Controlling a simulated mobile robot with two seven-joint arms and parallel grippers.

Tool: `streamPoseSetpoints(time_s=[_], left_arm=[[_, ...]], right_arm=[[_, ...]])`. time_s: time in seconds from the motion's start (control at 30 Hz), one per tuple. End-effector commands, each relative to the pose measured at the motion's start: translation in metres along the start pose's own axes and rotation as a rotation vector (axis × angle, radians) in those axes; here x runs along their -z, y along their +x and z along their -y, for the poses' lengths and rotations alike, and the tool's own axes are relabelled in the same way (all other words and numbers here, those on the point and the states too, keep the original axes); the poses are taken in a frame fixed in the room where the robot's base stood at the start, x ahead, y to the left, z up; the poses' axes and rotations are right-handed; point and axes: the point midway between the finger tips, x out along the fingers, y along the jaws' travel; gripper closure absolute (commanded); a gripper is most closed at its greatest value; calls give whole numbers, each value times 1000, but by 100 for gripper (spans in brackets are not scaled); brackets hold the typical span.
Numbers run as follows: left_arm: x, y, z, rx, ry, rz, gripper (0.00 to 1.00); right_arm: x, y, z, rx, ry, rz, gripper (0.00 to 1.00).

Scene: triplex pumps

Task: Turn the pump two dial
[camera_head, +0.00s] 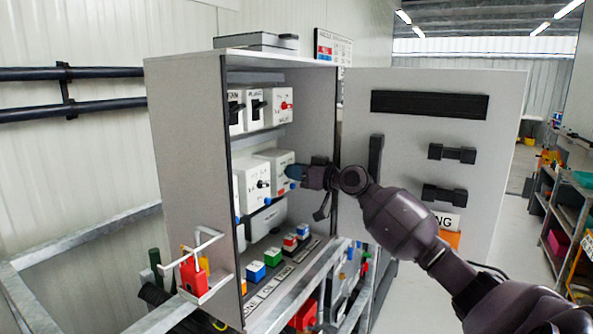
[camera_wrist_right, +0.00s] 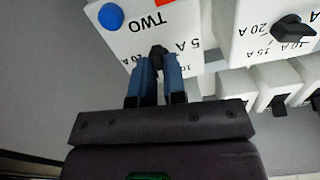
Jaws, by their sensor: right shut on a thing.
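The pump two dial (camera_wrist_right: 157,54) is a small black knob on a white box (camera_wrist_right: 118,38) marked TWO, with amp markings beside it. In the wrist view, my right gripper (camera_wrist_right: 157,66) has its blue fingers closed around the knob, hiding part of it. In the head view, the right gripper (camera_head: 293,172) reaches into the open grey cabinet (camera_head: 188,140) from the right. Its fingertips are at the right-hand white box of the middle row (camera_head: 270,158), and the dial is hidden behind them. My left gripper is out of view.
Another white box with a black dial (camera_wrist_right: 293,28) sits beside it. White boxes with switches (camera_head: 254,108) fill the upper row. Coloured blocks (camera_head: 256,271) line the sill below. The cabinet door (camera_head: 430,115) stands open behind my right arm. Shelves (camera_head: 562,205) stand far right.

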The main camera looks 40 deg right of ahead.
Motion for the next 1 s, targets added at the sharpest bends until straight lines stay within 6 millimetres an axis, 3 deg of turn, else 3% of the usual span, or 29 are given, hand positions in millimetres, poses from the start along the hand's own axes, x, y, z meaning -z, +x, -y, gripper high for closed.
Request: streamPoseSetpoints(time_s=[0.4, 1.0], left_arm=[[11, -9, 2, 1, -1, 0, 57], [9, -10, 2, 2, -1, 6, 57]], right_arm=[[0, 0, -1, 0, 252, 2, 100], [-1, 0, -1, 0, 314, 1, 100]])
